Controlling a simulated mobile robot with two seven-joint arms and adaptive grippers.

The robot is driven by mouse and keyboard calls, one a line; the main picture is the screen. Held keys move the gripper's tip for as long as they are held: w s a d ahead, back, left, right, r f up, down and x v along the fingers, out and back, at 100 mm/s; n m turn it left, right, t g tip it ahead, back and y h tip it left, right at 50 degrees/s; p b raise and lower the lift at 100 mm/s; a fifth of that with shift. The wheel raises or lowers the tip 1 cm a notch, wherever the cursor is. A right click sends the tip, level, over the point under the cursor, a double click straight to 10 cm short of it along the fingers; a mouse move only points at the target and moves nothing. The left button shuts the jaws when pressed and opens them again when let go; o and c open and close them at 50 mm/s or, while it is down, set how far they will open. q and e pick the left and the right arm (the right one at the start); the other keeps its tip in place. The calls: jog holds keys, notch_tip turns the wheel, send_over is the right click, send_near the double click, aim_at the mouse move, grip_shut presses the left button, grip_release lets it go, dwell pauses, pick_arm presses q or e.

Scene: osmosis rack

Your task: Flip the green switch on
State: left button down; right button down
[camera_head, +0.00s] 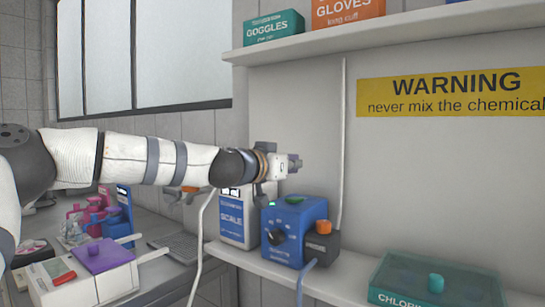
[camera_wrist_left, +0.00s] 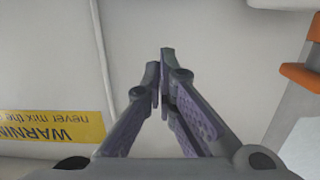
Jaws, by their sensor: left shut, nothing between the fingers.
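A blue device box (camera_head: 283,247) with a black dial stands on the lower shelf in the head view. The green switch (camera_head: 295,199) is a small green piece on its top; whether it is on or off is too small to tell. My left gripper (camera_head: 293,163) is above the blue box, a little over the green switch and apart from it. In the left wrist view the two fingers of my left gripper (camera_wrist_left: 161,62) meet at their tips, shut and empty. The wrist view does not show the switch. My right gripper is not in view.
An orange knob (camera_head: 323,227) sits on a dark block at the box's right. The scale box (camera_head: 233,220) stands left of it. A teal chlorine box (camera_head: 437,284) lies on the right. The upper shelf (camera_head: 340,38) hangs above. A warning sign (camera_head: 450,92) is on the wall.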

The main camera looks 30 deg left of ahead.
pick_arm(q)
jog(key=s+r, duration=0.1)
jog(key=s, duration=0.7)
jog(key=shift+a+r, duration=0.35)
jog(key=shift+r, duration=0.05)
